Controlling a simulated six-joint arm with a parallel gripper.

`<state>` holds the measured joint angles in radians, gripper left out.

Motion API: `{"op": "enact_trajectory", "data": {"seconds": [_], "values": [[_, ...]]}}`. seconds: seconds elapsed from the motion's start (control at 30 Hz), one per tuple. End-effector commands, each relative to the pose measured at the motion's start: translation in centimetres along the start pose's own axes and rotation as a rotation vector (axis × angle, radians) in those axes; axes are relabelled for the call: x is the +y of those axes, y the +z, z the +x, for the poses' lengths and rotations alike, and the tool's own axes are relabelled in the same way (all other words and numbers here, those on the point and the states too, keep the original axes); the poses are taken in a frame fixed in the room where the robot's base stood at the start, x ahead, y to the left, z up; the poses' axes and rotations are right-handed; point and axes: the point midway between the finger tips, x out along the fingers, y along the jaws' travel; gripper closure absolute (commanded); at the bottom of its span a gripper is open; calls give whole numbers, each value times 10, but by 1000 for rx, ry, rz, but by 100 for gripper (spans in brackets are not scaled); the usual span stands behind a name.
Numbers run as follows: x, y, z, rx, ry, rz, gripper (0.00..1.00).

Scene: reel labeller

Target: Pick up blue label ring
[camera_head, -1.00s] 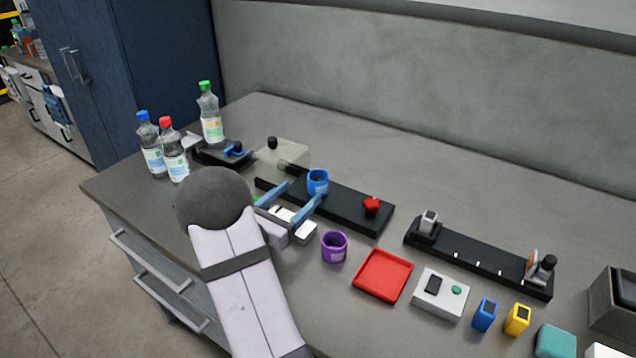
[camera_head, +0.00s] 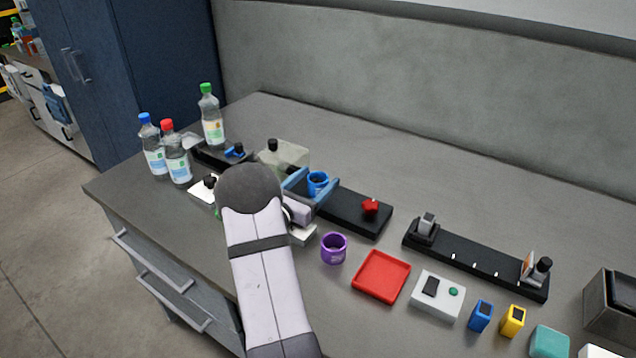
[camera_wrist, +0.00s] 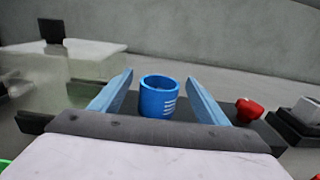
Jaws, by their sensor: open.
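The blue label ring (camera_head: 317,183) stands upright on a long black base, and white marks show on its side in the wrist view (camera_wrist: 160,97). My gripper (camera_head: 309,181) is open, with its light-blue fingers reaching toward the ring. In the wrist view my gripper (camera_wrist: 158,88) has one finger on each side of the ring, with gaps to it. In that view the ring appears between the fingers. I cannot tell how deep it sits between them. The lower part of the black base (camera_head: 352,211) is partly hidden by my gripper.
A red knob (camera_head: 370,206) sits on the base's right end. A purple ring (camera_head: 333,247) and a red tray (camera_head: 381,276) lie in front. A pale translucent block (camera_head: 284,157) is behind left. Several bottles stand at the left. The table behind the base is clear.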

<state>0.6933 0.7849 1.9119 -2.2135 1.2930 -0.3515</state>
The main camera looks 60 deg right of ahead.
Motion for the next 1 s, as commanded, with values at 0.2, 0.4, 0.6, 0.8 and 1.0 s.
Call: {"op": "enact_trajectory", "data": {"seconds": [0.2, 0.4, 0.6, 0.8, 1.0], "values": [[0, 0, 11, 1, 1, -1, 31], [0, 0, 11, 1, 1, -1, 36], [0, 0, 11, 1, 1, 0, 75], [0, 0, 11, 0, 1, 0, 75], [0, 7, 11, -2, 0, 2, 75]]}}
